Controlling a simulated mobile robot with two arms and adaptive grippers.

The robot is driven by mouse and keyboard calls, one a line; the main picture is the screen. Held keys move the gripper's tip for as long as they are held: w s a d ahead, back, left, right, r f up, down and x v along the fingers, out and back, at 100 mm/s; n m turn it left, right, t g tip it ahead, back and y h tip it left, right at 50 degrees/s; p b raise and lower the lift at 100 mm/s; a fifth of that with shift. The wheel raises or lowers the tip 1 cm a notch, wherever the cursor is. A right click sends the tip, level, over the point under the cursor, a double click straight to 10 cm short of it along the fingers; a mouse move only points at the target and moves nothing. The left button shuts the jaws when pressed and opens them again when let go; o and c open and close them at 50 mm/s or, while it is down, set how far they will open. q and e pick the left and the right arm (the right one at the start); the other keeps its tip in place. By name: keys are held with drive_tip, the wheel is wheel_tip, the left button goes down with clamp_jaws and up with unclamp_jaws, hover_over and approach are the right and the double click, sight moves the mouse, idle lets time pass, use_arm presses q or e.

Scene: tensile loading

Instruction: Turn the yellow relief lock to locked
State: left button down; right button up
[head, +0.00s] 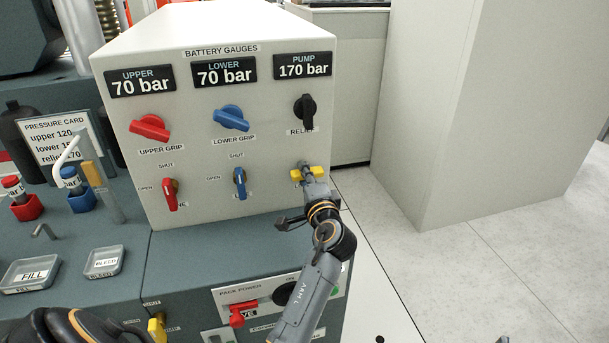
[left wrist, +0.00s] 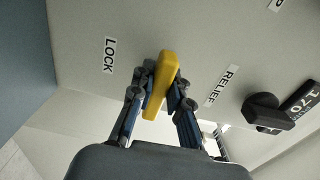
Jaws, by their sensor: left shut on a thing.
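The yellow relief lock (head: 321,173) is at the lower right of the grey gauge panel, below the black relief knob (head: 304,110). Its handle lies nearly horizontal across the panel. My left gripper (head: 306,175) is at the lock and covers part of it and its labels. In the left wrist view, the left gripper's fingers (left wrist: 163,85) are shut on the yellow handle (left wrist: 165,75), one on each side. The handle sits between the LOCK label (left wrist: 109,55) and the RELIEF label (left wrist: 222,87).
The panel also bears red upper grip (head: 150,127) and blue lower grip (head: 231,118) knobs, with small red (head: 170,194) and blue (head: 240,183) valves below. Gauges read 70, 70 and 170 bar. A pack power panel (head: 270,296) is beneath. Floor is clear at right.

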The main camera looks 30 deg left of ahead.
use_arm(q)
drive_tip(key=c, duration=1.3)
unclamp_jaws()
